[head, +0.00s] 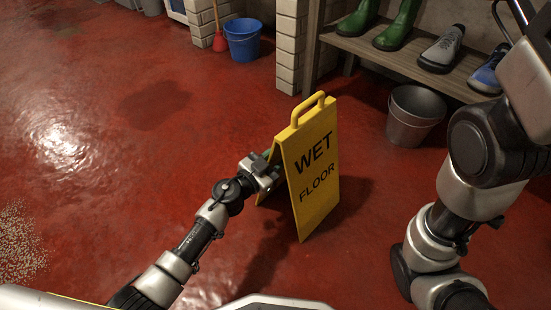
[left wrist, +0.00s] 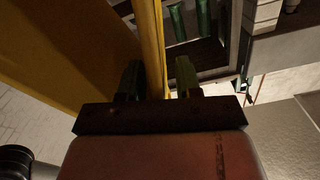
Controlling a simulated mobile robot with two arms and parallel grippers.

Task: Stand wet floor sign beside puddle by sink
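The yellow wet floor sign (head: 318,185) appears to stand upright on the red floor, spread open, with its handle on top. My left gripper (head: 268,170) is at the sign's left edge, about mid-height. In the left wrist view, its green-tinted fingers (left wrist: 158,82) are on either side of a yellow panel (left wrist: 150,35). A narrow gap shows between the panel and the right finger, so the gripper looks open around it. A dark, wet-looking patch (head: 155,103) lies on the floor, up and left of the sign. No sink is recognizable. My right arm shows at the right; its gripper is out of view.
A grey bucket (head: 414,113) stands right of the sign, under a shelf (head: 385,50) with boots and shoes. A blue bucket (head: 243,42) and a red plunger (head: 219,40) stand by white brick pillars (head: 291,45). Open floor lies to the left, with a speckled patch (head: 20,245).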

